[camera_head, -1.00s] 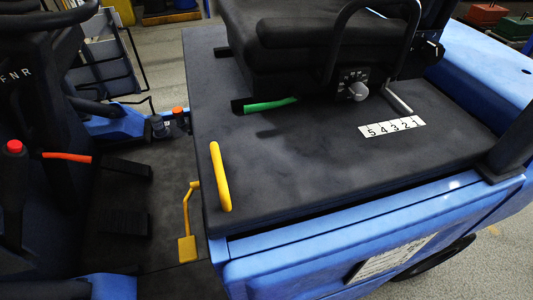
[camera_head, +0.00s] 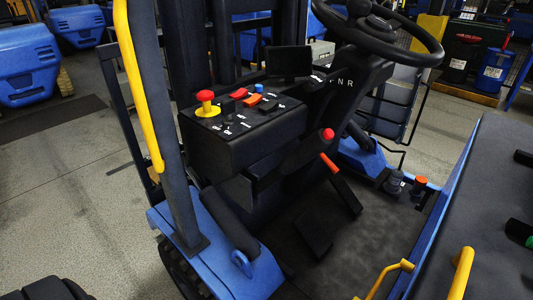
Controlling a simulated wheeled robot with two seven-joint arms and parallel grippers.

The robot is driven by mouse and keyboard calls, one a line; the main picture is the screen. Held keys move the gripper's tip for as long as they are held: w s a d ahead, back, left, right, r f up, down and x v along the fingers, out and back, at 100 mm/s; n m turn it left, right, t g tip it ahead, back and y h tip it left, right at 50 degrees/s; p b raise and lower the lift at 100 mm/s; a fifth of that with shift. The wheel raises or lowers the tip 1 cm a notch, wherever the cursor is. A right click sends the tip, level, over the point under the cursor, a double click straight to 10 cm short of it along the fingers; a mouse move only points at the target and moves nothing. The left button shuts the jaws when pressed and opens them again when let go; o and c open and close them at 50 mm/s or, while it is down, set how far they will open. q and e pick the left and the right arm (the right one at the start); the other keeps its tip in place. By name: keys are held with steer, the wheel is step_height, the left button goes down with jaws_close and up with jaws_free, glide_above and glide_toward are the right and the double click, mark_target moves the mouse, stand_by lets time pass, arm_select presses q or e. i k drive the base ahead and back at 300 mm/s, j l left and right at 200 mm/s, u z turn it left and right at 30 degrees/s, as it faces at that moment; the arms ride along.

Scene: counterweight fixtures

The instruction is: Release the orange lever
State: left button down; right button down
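The orange lever (camera_head: 329,162) is a short bar on the right side of the dark front column of a blue forklift, below the steering wheel (camera_head: 385,30). It slants down to the right, and its lower end meets a dark part. A red round knob (camera_head: 328,134) sits just above it. Neither of my grippers is in view, and nothing touches the lever.
A black control box (camera_head: 243,135) with a red-and-yellow button (camera_head: 207,104) stands left of the lever. A yellow handrail (camera_head: 137,85) on a dark post rises at the left. The footwell floor (camera_head: 330,255) is open. The seat base (camera_head: 490,210) is at the right edge.

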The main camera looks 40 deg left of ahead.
mark_target(334, 168)
steer(key=u, duration=0.75)
steer(key=k+j+z, duration=0.35)
steer(key=j+z, duration=0.15)
steer(key=k+j+z, duration=0.45)
